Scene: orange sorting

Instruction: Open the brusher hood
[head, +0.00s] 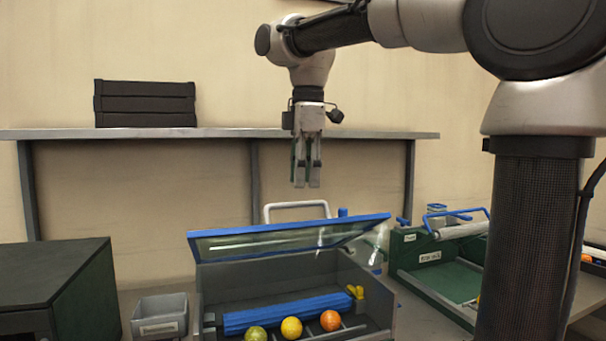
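The brusher (225,285) is a grey box at the lower middle of the head view. Its hood (290,240) is a clear panel in a blue frame, sitting tilted over the top of the box. A pale handle bar (295,205) rises behind the hood's upper edge. Inside are a blue roller (285,313) and a row of green, yellow and orange fruits (291,327). My gripper (307,184) points straight down above the hood, apart from the handle, with nothing visible between its fingers. The fingers look close together, but the viewing angle hides their gap.
A green machine with a blue handle (445,290) stands at the right. A small grey bin (160,316) and a dark cabinet (50,285) are at the left. A shelf (220,133) along the wall behind carries a black crate (146,104).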

